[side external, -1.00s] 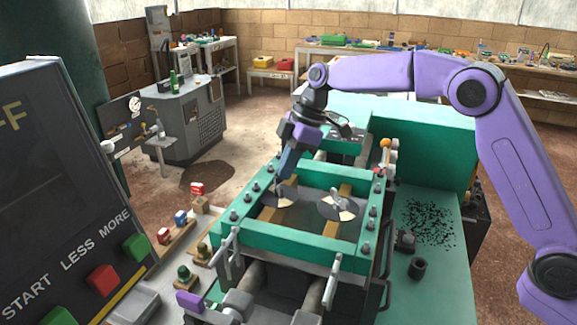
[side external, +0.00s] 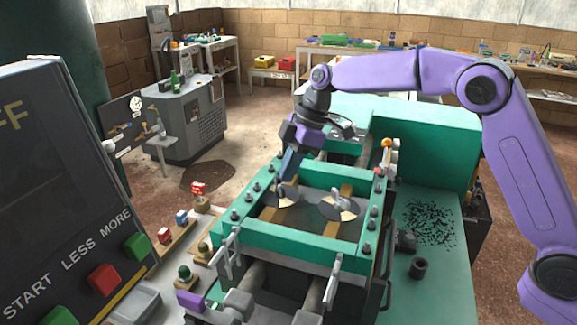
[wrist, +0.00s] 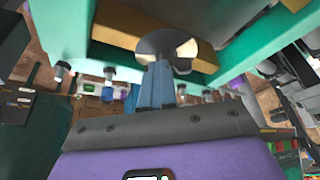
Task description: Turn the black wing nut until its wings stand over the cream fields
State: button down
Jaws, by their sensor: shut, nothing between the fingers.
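Two discs with dark and cream fields lie on yellow-brown strips inside the green frame. My gripper (side external: 286,183) is low at the left disc (side external: 283,201), its fingers shut and empty. The fingers hide most of that disc's middle, so I cannot tell how its nut's wings stand. The right disc (side external: 350,214) carries a greyish wing nut (side external: 338,201) standing up at its middle, clear of my gripper. In the wrist view my fingers (wrist: 157,72) point at a disc (wrist: 160,40) with a cream field on its right. A small dark part (wrist: 183,67) shows just right of the fingers. I cannot tell whether they touch.
The green frame (side external: 290,238) surrounds the discs, with several bolts along its sides. A lever with an orange knob (side external: 386,144) stands at its back right. Small blocks and knobs (side external: 181,217) sit left. A control panel (side external: 70,220) fills the left foreground.

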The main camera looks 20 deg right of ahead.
jog(key=s+d+r, duration=0.1)
jog(key=d+r, duration=0.6)
jog(key=r, duration=0.2)
jog(key=shift+d+r, duration=0.2)
jog(key=shift+d, duration=0.1)
jog(key=s+d+f+m+h, duration=0.1)
jog(key=s+d+f, duration=0.15)
jog(key=s, duration=0.75)
jog(key=s+d+f+m+h, duration=0.15)
jog(key=s+f, duration=0.25)
jog(key=s, duration=0.5)
jog(key=s+d+f+m+h, duration=0.1)
jog(key=s+d+f, duration=0.15)
jog(key=s, duration=0.75)
jog(key=s+d+f, duration=0.5)
jog(key=s+d, duration=0.2)
jog(key=s, duration=0.2)
jog(key=shift+s+d, duration=0.2)
jog(key=shift+s, duration=0.1)
